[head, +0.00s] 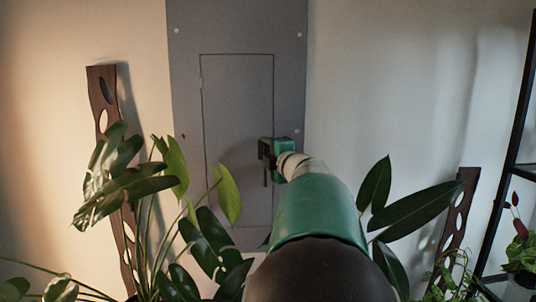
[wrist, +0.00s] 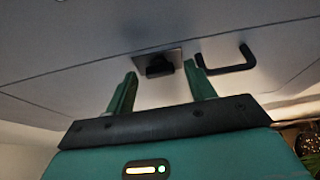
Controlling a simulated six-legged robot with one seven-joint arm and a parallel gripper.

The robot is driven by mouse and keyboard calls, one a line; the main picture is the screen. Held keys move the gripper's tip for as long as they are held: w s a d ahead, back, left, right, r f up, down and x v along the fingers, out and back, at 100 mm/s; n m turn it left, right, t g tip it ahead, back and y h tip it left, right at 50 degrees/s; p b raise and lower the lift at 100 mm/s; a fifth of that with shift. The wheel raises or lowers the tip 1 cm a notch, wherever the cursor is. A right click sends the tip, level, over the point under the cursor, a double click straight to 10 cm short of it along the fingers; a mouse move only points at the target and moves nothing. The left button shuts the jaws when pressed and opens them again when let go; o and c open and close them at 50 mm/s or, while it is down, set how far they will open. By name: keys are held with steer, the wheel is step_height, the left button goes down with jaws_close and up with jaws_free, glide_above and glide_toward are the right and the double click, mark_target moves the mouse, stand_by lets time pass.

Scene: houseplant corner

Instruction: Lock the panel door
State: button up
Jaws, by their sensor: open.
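The grey panel door (head: 236,100) stands flush in a larger grey wall panel, with a thin seam around it. In the wrist view a black latch knob (wrist: 159,67) sits on a small square plate on the door. A black bar handle (wrist: 232,63) is to the right of the knob there. My gripper (wrist: 160,71) is open, its two green fingers on either side of the knob and pointing at the door. I cannot tell whether the fingers touch the knob. In the head view my gripper (head: 264,150) is at the door's right edge and hides the knob.
A leafy plant (head: 130,185) stands in front of the panel at lower left, its leaves overlapping the door's lower left. Another plant's leaves (head: 415,208) are right of my arm. Dark wooden slats (head: 102,95) lean on the wall. A black shelf frame (head: 515,130) is at far right.

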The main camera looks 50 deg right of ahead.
steer(key=v, duration=1.3)
steer(key=shift+s+a, duration=0.25)
steer(key=shift+s, duration=0.1)
